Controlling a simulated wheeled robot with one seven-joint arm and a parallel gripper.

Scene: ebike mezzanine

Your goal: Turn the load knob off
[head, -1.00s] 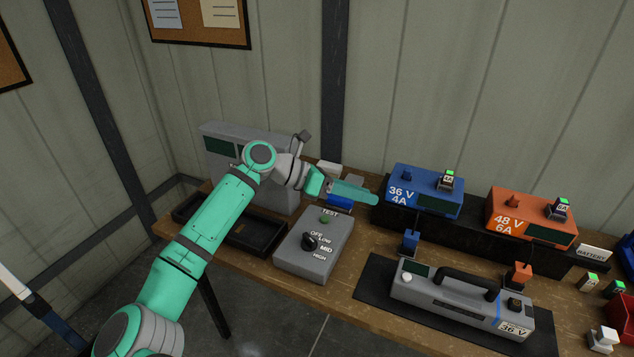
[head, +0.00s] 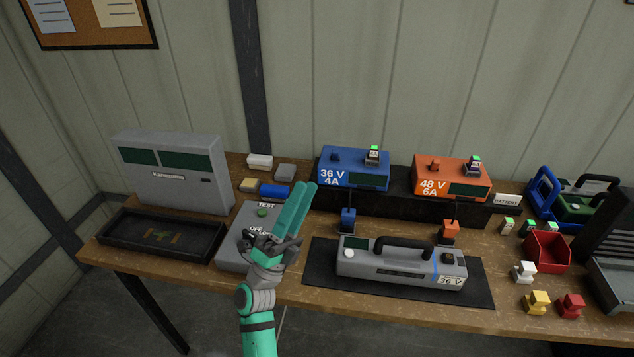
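The grey load box (head: 232,246) stands on the bench, with a green TEST button (head: 262,212) near its back. The OFF label and part of the LOW label show on its top. The dark load knob and the MID and HIGH labels are hidden behind my gripper's body, so the knob's setting does not show. My gripper (head: 307,185) is over the right side of the box, its two long teal fingers side by side, pointing away toward the back. The fingers look closed together, with nothing seen between them.
A grey cabinet (head: 188,180) and black tray (head: 150,246) stand left. Blue (head: 335,170) and orange (head: 435,182) chargers stand at the back. A grey battery (head: 385,265) lies on a black mat (head: 320,286) to the right. A red bin (head: 545,252) and small coloured blocks are farther right.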

